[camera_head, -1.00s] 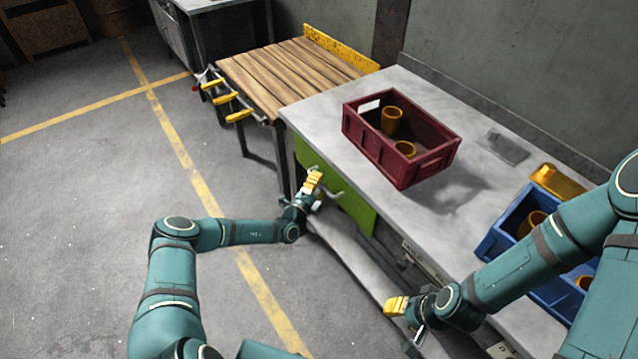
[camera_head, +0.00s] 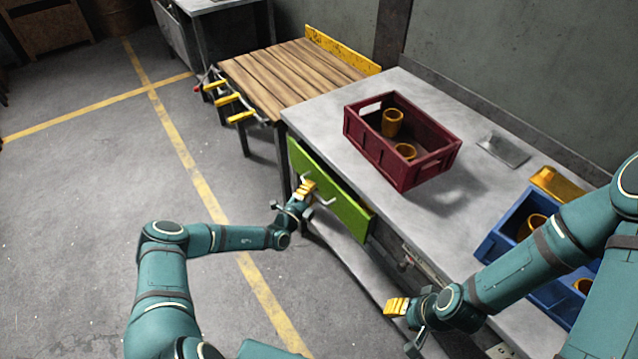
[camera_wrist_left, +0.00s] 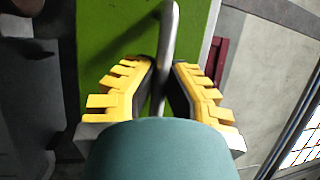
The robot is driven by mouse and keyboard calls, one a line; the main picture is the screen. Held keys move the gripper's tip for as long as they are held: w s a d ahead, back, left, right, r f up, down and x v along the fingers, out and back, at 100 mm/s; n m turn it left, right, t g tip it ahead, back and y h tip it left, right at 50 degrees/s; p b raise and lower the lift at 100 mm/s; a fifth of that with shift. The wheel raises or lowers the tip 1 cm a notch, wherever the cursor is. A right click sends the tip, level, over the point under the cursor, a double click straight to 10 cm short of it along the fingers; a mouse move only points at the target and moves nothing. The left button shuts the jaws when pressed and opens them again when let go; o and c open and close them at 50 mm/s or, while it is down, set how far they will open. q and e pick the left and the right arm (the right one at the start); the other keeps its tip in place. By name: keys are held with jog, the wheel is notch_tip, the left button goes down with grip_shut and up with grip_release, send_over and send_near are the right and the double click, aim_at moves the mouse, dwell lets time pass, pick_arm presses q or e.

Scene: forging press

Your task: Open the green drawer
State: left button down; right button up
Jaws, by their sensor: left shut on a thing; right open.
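The green drawer (camera_head: 346,208) is in the front of the grey workbench and stands slightly out from it. Its metal bar handle (camera_wrist_left: 168,50) shows between my fingers in the left wrist view, with the green drawer front (camera_wrist_left: 112,32) behind it. My left gripper (camera_head: 306,190) is shut on the handle, its yellow fingers on either side of the bar. My right gripper (camera_head: 396,308) is open and empty, low in front of the bench to the right of the drawer.
On the workbench (camera_head: 440,220) stand a dark red crate (camera_head: 400,165) with orange cups and a blue crate (camera_head: 500,235) with more cups. A wooden-topped table (camera_head: 285,75) adjoins at the left. Open floor (camera_head: 90,190) lies left of the bench.

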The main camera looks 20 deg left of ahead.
pick_arm(q)
jog(key=s+a+p, duration=0.1)
jog(key=s+a, duration=1.3)
jog(key=s, duration=0.4)
jog(key=shift+a+p, duration=0.25)
jog(key=shift+p, duration=0.15)
jog(key=shift+r, duration=0.1)
jog(key=c, duration=1)
grip_release()
jog(key=shift+s, duration=0.1)
jog(key=shift+s, duration=0.1)
jog(key=v, duration=1.1)
jog(key=shift+s, duration=0.4)
